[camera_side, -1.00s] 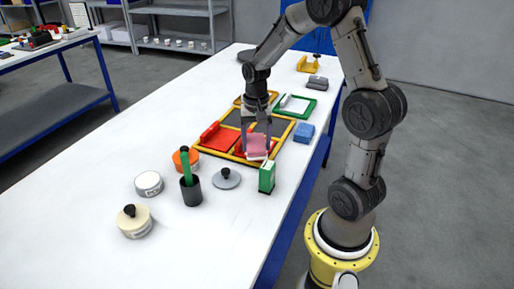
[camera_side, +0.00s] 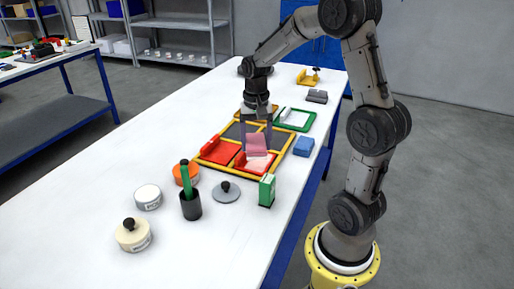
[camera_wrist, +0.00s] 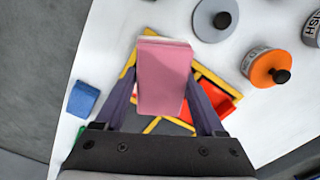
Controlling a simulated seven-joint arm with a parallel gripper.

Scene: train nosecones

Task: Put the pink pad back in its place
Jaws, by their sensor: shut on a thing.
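The pink pad (camera_side: 256,144) is held between the fingers of my gripper (camera_side: 257,136), above the front right part of a yellow-framed tray (camera_side: 214,160). In the wrist view the pad (camera_wrist: 163,75) fills the space between the two fingers and hides much of the tray (camera_wrist: 207,70) below. Under the pad, a red-sided compartment shows a pale pinkish-white patch (camera_side: 260,163); I cannot tell what it is. Left of it is another red compartment (camera_side: 219,150), and dark grey ones lie behind.
A blue block (camera_side: 303,146) and a green-and-white box (camera_side: 267,190) stand close to the tray. A grey lidded disc (camera_side: 226,191), an orange tin (camera_side: 186,175) and a dark cup (camera_side: 190,206) with a green item are in front. A green frame (camera_side: 295,119) lies behind.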

